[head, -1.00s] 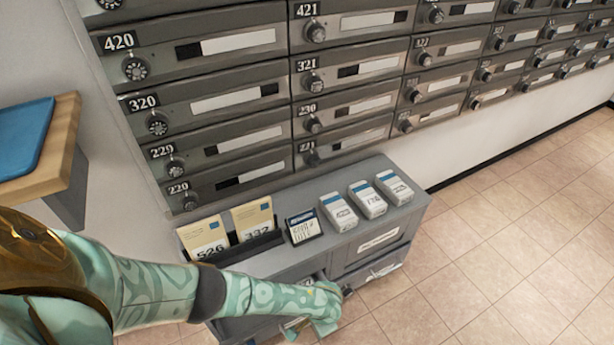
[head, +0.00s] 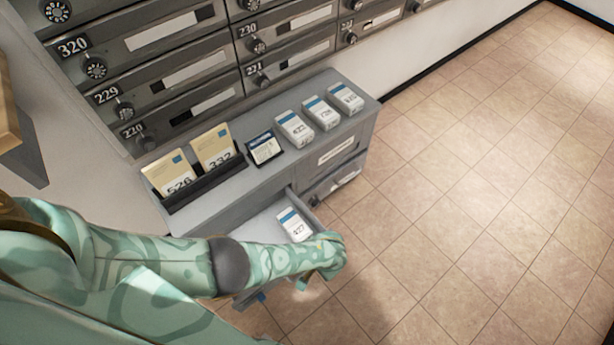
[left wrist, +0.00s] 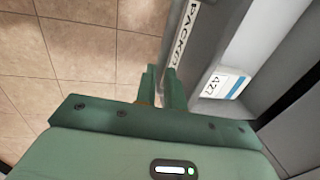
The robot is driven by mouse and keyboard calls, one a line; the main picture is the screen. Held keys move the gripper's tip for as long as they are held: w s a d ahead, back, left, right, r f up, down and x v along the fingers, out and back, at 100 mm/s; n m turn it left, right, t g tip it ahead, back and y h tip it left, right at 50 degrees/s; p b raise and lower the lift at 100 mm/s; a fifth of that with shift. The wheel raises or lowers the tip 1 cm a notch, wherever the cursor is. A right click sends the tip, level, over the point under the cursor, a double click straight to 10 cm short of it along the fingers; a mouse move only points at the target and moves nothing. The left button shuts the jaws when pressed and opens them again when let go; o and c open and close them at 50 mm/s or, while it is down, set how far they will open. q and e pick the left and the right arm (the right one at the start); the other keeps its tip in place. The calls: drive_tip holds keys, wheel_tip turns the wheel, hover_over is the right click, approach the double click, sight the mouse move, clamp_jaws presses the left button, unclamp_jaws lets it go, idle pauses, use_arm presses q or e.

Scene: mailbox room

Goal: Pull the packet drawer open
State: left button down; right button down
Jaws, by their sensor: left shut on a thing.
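The grey packet drawer (head: 262,224) is pulled out from the cabinet, showing its inside. A white and blue packet marked 427 (head: 295,226) lies in it, and the packet also shows in the left wrist view (left wrist: 224,86). My left gripper (head: 326,256) is at the drawer's front. In the left wrist view, my left fingers (left wrist: 162,84) are close together beside the drawer front (left wrist: 181,42), which carries a label starting PACK. They are shut on the drawer's handle, which is mostly hidden by the fingers. My right gripper is not in view.
The grey cabinet (head: 228,186) stands below the wall of mailboxes (head: 160,75). On its top are yellow envelopes (head: 170,176) in a dark holder, a small dark-framed card (head: 265,149) and three white packets (head: 322,112). The tiled floor (head: 470,170) to the right is clear.

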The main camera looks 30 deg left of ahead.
use_arm(q)
drive_tip(key=shift+s+d, duration=0.3)
drive_tip(key=shift+d, duration=0.4)
drive_tip(key=c, duration=1.5)
unclamp_jaws()
